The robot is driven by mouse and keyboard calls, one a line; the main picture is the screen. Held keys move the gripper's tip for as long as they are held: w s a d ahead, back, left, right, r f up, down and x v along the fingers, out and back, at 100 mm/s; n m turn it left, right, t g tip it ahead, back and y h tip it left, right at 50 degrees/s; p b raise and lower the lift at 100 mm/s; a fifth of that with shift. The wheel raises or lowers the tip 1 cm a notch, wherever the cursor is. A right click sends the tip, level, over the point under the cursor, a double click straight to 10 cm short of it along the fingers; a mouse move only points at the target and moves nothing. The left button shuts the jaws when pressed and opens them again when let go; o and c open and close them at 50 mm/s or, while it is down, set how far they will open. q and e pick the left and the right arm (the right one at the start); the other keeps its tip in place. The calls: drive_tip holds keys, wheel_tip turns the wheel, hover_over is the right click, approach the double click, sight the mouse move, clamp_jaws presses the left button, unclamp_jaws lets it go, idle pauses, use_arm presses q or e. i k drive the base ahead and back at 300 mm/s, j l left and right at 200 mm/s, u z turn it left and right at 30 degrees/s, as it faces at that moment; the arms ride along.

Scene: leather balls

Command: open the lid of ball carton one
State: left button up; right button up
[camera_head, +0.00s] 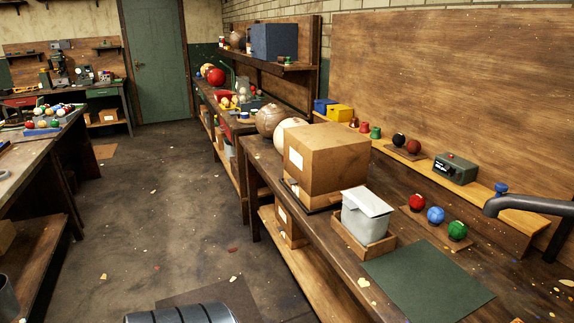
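A large brown cardboard carton (326,160) stands on the right-hand workbench, with a white label on its left side. Its top looks flat and closed. It sits on a dark flat base that shows along its lower edge. A second labelled carton (291,228) is on the shelf under the bench, its top hidden by the bench. I cannot read which carton is number one. Neither of my grippers is in view.
In front of the carton stands a grey-white container (367,214) in a wooden tray. A green mat (428,280) lies nearer. Red, blue and green balls (436,215) sit to the right. Two large balls (270,119) stand behind the carton. The floor aisle at left is mostly clear.

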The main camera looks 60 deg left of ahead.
sight(328, 157)
drive_tip(key=j+u, duration=0.1)
drive_tip(key=u, duration=1.8)
